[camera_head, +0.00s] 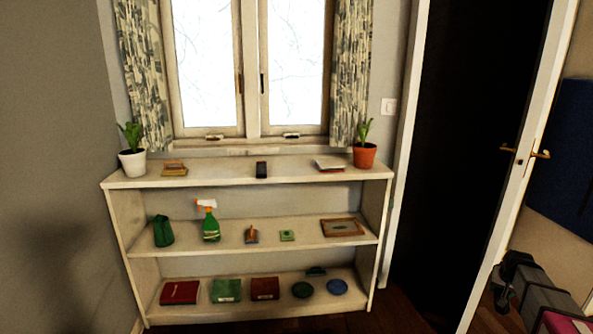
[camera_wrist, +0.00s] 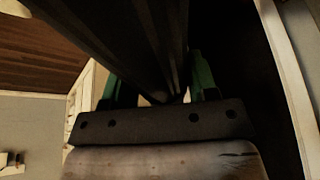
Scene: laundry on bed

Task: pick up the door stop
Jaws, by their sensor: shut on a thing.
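My gripper (camera_wrist: 157,88) shows in the wrist view, with green fingers on either side of a dark, ridged, long thing. I take this to be the door stop (camera_wrist: 125,40). It sits between the fingers and stretches toward the top of the view, clear of any surface that I can see. The fingertips are largely hidden behind it. In the head view my arm is at the lower right, beside the doorway and away from the shelf. The dark end of my arm (camera_head: 513,268) is small there, and the held thing cannot be made out clearly.
A white shelf unit (camera_head: 248,253) under the window holds plants, a green spray bottle (camera_head: 211,228), a small brown item (camera_head: 251,235), books and boxes. A dark doorway is right of it. An open white door with a brass handle (camera_head: 541,154) stands close to my arm.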

